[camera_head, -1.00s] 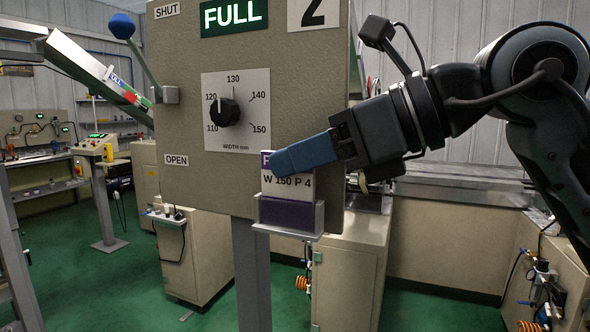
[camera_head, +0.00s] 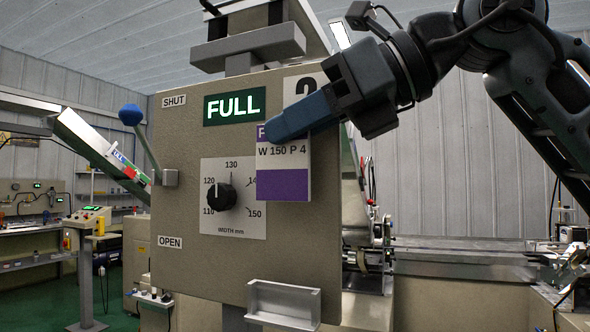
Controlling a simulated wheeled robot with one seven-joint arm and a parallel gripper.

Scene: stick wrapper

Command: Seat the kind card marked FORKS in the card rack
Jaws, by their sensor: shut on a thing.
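A white and purple card (camera_head: 283,185) is held up in front of the grey panel. It reads "W 150 P 4", and its heading begins with "F"; the rest is hidden behind my gripper. My gripper (camera_head: 275,125) is shut on the card's upper part, its blue fingers coming in from the right. The card rack (camera_head: 283,303), a small grey metal holder low on the panel, is empty. The card hangs above the rack, clear of it, and looks upright.
The panel (camera_head: 185,275) bears a width dial (camera_head: 221,197) pointing near 120, a green FULL display (camera_head: 235,105) and SHUT and OPEN labels. A blue-knobbed lever (camera_head: 131,115) stands at its left edge. A conveyor (camera_head: 460,262) runs behind at right.

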